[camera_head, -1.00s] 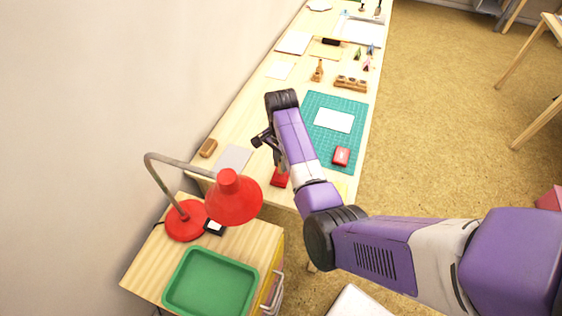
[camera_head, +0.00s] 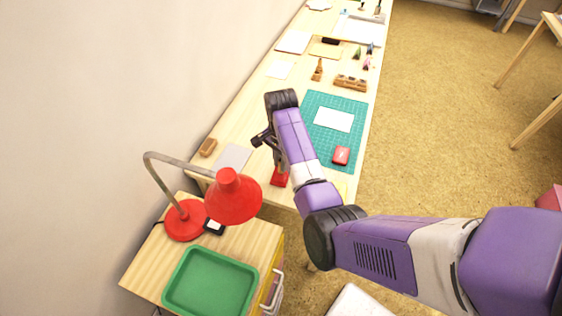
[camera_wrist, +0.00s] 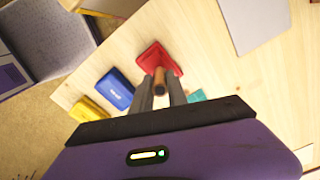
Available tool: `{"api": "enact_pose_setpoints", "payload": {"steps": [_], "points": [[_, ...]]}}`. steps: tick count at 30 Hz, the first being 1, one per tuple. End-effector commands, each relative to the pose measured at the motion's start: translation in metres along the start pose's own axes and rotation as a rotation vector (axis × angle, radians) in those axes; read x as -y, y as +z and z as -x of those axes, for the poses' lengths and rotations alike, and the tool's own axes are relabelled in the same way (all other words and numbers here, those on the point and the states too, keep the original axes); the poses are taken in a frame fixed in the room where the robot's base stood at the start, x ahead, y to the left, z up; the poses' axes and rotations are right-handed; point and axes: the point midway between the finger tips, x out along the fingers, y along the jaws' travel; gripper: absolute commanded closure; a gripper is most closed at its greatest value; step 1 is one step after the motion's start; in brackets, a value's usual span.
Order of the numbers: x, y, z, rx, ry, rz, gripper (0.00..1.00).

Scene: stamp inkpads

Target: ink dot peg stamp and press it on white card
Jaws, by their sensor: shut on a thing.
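My gripper (camera_wrist: 160,84) is shut on the dot peg stamp, whose wooden end (camera_wrist: 159,75) shows between the fingers in the wrist view. The stamp's inking face is hidden. A red inkpad (camera_wrist: 154,57) lies just past the fingertips; I cannot tell whether the stamp touches it. A blue inkpad (camera_wrist: 115,91) and a yellow inkpad (camera_wrist: 88,109) lie to its left. In the head view my arm hides most of the gripper, and red (camera_head: 279,178) shows below it. The white card (camera_head: 333,119) lies flat on the green cutting mat (camera_head: 318,101).
A grey sheet (camera_head: 233,157) and a wooden block (camera_head: 208,147) lie left of the arm. The red lamp (camera_head: 232,200) stands close in front. A wooden holder (camera_head: 351,83) stands beyond the mat.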

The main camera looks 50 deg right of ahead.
Motion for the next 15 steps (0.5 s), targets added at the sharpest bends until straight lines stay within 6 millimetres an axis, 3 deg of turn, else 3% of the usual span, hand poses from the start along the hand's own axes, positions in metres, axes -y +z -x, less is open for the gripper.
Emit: {"api": "enact_pose_setpoints", "payload": {"steps": [15], "points": [[-0.0002, -0.0001, -0.0063, 0.0, 0.0, 0.0, 1.0]]}}
